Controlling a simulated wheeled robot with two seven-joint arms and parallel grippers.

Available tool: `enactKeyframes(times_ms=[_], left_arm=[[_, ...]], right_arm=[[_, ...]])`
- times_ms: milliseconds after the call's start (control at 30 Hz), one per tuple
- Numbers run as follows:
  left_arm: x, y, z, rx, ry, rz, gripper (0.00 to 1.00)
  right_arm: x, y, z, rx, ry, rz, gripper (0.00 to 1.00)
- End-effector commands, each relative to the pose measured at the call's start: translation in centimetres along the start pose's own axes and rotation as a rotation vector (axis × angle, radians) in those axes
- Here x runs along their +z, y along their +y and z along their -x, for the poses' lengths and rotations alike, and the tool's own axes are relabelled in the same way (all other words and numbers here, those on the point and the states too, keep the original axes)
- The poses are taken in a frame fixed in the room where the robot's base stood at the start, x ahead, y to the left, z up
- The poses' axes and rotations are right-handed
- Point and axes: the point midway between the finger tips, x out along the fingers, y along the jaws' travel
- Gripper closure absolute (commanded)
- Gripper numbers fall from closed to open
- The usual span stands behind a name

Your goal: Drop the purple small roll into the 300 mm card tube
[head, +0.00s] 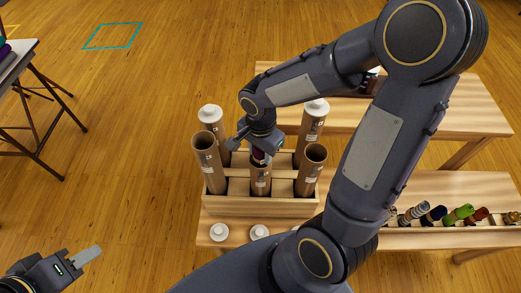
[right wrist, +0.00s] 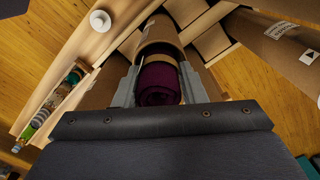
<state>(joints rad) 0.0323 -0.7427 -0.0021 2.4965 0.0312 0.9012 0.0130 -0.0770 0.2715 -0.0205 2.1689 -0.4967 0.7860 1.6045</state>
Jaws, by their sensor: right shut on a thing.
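The purple small roll (right wrist: 158,84) is held between the two fingers of my right gripper (right wrist: 156,82). In the head view the right gripper (head: 258,146) is over the middle front card tube (head: 260,180), and a bit of purple shows below it. In the right wrist view the roll lines up with a card tube (right wrist: 160,32) just beyond it; I cannot tell how far its end is inside. Tube labels are too small to read, so I cannot tell which is 300 mm. My left gripper (head: 88,256) is low at the left, away from the tubes; its opening is unclear.
A wooden rack (head: 240,206) holds several upright tubes. The front left tube (head: 209,165) and front right tube (head: 310,172) are open-topped; two at the back have white caps (head: 210,113). Loose white caps (head: 219,232) lie in front. Several coloured rolls (head: 459,214) lie at right.

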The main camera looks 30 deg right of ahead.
Motion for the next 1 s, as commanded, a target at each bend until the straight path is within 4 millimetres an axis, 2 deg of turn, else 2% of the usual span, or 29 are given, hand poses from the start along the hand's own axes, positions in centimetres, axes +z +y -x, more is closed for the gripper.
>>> enactKeyframes(times_ms=[67, 100, 267, 533, 633, 1000], left_arm=[[0.0, 0.0, 0.0, 0.000, 0.000, 0.000, 0.64], [0.0, 0.0, 0.0, 0.000, 0.000, 0.000, 0.64], [0.0, 0.0, 0.0, 0.000, 0.000, 0.000, 0.64], [0.0, 0.0, 0.0, 0.000, 0.000, 0.000, 0.64], [-0.1, 0.1, 0.1, 0.000, 0.000, 0.000, 0.64], [-0.3, 0.3, 0.6, 0.000, 0.000, 0.000, 0.64]], right_arm=[[0.0, 0.0, 0.0, 0.000, 0.000, 0.000, 0.84], [0.0, 0.0, 0.0, 0.000, 0.000, 0.000, 0.59], [0.0, 0.0, 0.0, 0.000, 0.000, 0.000, 0.38], [0.0, 0.0, 0.1, 0.000, 0.000, 0.000, 0.37], [0.0, -0.1, 0.8, -0.002, 0.001, 0.000, 0.37], [0.0, -0.1, 6.7, -0.003, 0.001, 0.000, 0.37]])
